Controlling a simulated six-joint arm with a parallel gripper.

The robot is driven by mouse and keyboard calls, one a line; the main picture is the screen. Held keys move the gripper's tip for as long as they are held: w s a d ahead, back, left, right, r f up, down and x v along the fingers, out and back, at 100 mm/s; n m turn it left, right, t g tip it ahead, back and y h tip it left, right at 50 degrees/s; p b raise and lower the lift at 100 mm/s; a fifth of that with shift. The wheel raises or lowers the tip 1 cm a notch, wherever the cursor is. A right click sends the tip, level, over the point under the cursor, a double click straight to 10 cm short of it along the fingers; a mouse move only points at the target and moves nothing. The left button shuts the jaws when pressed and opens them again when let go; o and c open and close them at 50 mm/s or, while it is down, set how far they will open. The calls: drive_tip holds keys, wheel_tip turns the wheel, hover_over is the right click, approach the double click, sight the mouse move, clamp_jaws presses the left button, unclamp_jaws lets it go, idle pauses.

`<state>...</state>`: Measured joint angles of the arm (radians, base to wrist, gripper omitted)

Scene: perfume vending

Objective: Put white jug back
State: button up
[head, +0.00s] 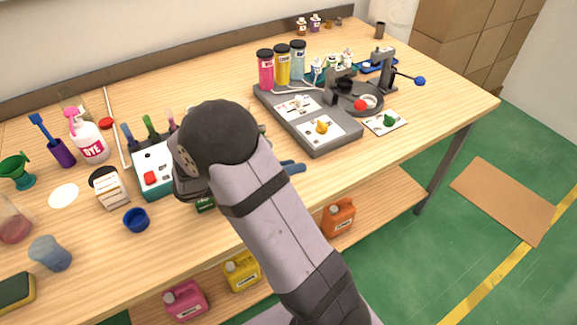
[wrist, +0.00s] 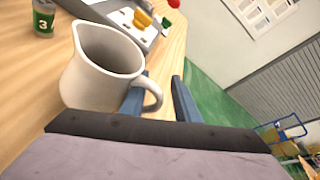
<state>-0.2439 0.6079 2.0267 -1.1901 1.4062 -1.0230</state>
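The white jug (wrist: 98,72) shows in the wrist view, left of centre. It appears to stand on the wooden table (wrist: 178,30), with its open mouth showing and its handle to the right. My gripper (wrist: 160,78) is open, with a clear gap between its two blue fingers. The left finger overlaps the jug's handle side, and the handle's outer curve shows in the gap. I cannot tell whether a finger touches it. In the head view my arm hides nearly all of the jug, and the blue fingertips (head: 293,167) show right of my wrist.
A grey tray (head: 335,143) with cards lies behind my gripper. A green-labelled container marked 3 (wrist: 44,18) stands close to the jug. The table's front edge is close.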

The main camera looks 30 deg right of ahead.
drive_tip(key=shift+r, duration=0.1)
drive_tip(key=b+v, duration=0.1)
drive_tip(key=v, duration=1.1)
idle(0.4)
drive_tip(key=s+m+y+p, duration=0.1)
drive_tip(key=s+d+m+g+y, duration=0.1)
drive_tip(key=s+m, duration=0.1)
drive_tip(key=s+d+m+y+p, duration=0.1)
drive_tip(key=s, duration=0.1)
drive_tip(key=shift+s+d+f+m+g+p, duration=0.1)
drive_tip(key=shift+d+f+m+g+p, duration=0.05)
drive_tip(key=shift+f+m+g+p, duration=0.2)
drive_tip(key=s+a+m+t+y+p, duration=0.1)
drive_tip(key=s+a+m+y+p, duration=0.1)
drive_tip(key=m, duration=0.7)
drive_tip(key=s+a+m+t+y+p, duration=0.1)
drive_tip(key=s+a+m+y+p, duration=0.2)
drive_tip(key=s+m+y, duration=0.4)
drive_tip(key=m+y+p, duration=0.1)
drive_tip(key=m+y, duration=0.1)
drive_tip(key=m, duration=0.1)
drive_tip(key=shift+a+f+p, duration=0.15)
drive_tip(key=shift+a+p, duration=0.15)
drive_tip(key=shift+a, duration=0.05)
